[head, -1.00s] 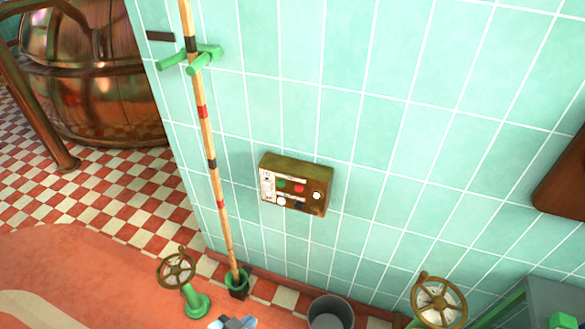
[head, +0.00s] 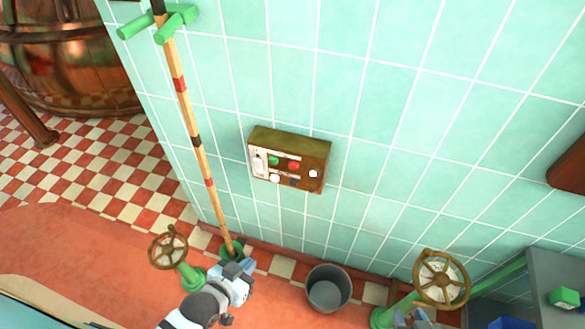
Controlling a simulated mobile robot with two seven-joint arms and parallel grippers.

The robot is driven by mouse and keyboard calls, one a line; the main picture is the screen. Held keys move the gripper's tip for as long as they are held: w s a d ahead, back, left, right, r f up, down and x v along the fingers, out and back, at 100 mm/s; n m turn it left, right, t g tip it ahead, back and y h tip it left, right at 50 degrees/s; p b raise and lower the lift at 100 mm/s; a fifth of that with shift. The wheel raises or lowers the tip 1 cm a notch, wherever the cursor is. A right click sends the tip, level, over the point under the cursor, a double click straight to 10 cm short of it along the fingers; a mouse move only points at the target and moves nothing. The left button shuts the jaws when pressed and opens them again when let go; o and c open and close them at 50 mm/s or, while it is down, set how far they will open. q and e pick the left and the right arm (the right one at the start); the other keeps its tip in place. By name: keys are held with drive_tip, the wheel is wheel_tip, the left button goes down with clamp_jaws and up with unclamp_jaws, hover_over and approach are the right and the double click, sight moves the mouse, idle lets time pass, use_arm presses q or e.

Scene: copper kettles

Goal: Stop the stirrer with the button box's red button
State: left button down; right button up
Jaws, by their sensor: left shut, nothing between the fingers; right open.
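The button box (head: 289,158), a brass-brown box, hangs on the tiled wall near the middle of the head view. Its red button (head: 294,165) sits right of a green button (head: 273,160), with white buttons and a dark one around them. My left gripper (head: 240,270) is shut and empty, low in front of the wall, below and left of the box and well apart from it. My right gripper (head: 420,318) only just shows at the bottom edge, open, below and right of the box. I cannot make out the stirrer.
A striped pole (head: 197,145) stands left of the box in a green bracket (head: 160,22). Handwheels (head: 168,247) and (head: 441,281) stand low on both sides, with a grey bucket (head: 328,288) between them. A copper kettle (head: 75,65) is at upper left. The wall around the box is clear.

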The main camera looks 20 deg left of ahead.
sight(293, 166)
use_arm(q)
drive_tip(key=w+r+n+t+h+b, duration=0.1)
drive_tip(key=w+t+h+b, duration=0.1)
drive_tip(key=w+t+b, duration=0.4)
drive_tip(key=w+d+r+n+t+h+b, duration=0.1)
drive_tip(key=w+t+h+b, duration=0.2)
drive_tip(key=w+t+b, duration=0.4)
drive_tip(key=w+b, duration=0.3)
drive_tip(key=w, duration=0.1)
drive_tip(key=shift+w+d+r+n, duration=0.25)
drive_tip(key=shift+d+r+n, duration=0.05)
drive_tip(key=shift+n, duration=0.1)
use_arm(e)
wheel_tip(293, 166, down, 14)
drive_tip(key=w+a, duration=0.1)
drive_tip(key=shift+w+a+f+m, duration=0.2)
drive_tip(key=shift+a+f+m, duration=0.1)
drive_tip(key=shift+a, duration=0.1)
use_arm(q)
drive_tip(key=w+b, duration=0.4)
drive_tip(key=w, duration=0.4)
drive_tip(key=shift+w+d, duration=0.15)
drive_tip(key=shift+w, duration=0.25)
use_arm(e)
drive_tip(key=shift+f, duration=0.85)
use_arm(q)
drive_tip(key=shift+w, duration=0.15)
use_arm(e)
drive_tip(key=shift+f, duration=0.2)
